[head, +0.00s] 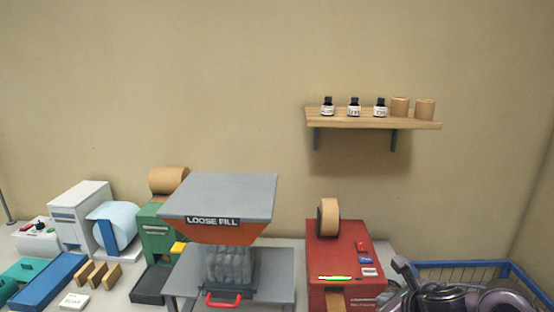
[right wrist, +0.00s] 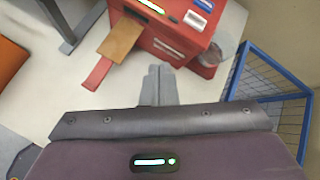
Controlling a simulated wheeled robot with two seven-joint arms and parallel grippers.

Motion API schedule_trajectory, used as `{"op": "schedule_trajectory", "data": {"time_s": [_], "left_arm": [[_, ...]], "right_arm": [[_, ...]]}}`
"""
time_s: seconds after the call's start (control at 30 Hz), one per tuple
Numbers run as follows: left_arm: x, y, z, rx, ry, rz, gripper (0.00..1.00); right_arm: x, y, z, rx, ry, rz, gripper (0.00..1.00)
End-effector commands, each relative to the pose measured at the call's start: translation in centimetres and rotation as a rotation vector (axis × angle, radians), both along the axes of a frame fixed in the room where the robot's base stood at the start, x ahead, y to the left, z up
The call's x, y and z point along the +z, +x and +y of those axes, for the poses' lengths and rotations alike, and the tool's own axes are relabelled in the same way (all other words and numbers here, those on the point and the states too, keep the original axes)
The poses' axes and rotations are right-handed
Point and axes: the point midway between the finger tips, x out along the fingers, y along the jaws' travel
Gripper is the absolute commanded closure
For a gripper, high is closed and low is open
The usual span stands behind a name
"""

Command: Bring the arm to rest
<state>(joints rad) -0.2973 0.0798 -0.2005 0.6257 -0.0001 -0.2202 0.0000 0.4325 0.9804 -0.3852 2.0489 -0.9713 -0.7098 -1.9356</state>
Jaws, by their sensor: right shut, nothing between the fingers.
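My right gripper (right wrist: 160,82) shows in the right wrist view as two grey fingers closed together with nothing between them. It points toward the pale floor or surface beside the red machine (right wrist: 175,30). In the head view my right arm shows at the bottom right, in front of the blue wire basket (head: 520,268) and right of the red machine (head: 340,260); its fingertips cannot be made out there. My left arm and gripper are in neither view.
A loose fill hopper (head: 218,195) stands left of the red machine on a grey table. A wall shelf (head: 370,120) holds small bottles and brown rolls. The blue basket also shows close on the right in the right wrist view (right wrist: 262,66).

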Motion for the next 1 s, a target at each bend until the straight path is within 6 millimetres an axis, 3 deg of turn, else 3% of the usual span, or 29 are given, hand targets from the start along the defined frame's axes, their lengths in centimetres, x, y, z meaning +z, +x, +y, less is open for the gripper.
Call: {"op": "schedule_trajectory", "data": {"time_s": [0.27, 0.37, 0.5, 0.7, 0.93, 0.97, 1.0], "left_arm": [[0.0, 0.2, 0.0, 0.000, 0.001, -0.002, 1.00], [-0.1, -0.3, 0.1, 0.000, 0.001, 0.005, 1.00], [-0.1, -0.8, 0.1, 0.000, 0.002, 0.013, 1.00], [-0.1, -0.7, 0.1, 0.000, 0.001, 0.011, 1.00], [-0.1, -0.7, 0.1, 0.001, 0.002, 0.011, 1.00], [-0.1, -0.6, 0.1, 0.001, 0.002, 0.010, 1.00], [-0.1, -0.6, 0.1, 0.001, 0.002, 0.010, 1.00]], "right_arm": [[-2.4, -2.2, 5.1, -0.330, 0.432, 0.050, 1.00], [-3.3, -3.6, 6.7, -0.537, 0.666, 0.094, 1.00], [-5.1, -7.0, 8.1, -1.013, 1.109, 0.201, 1.00], [-7.9, -12.8, 6.9, -1.773, 1.606, 0.296, 1.00], [-10.3, -18.6, 5.3, -2.429, 1.861, 0.259, 1.00], [-10.5, -19.3, 5.1, 2.505, -1.879, -0.245, 1.00], [-10.8, -20.3, 4.9, 2.454, -1.793, -0.211, 1.00]]}}
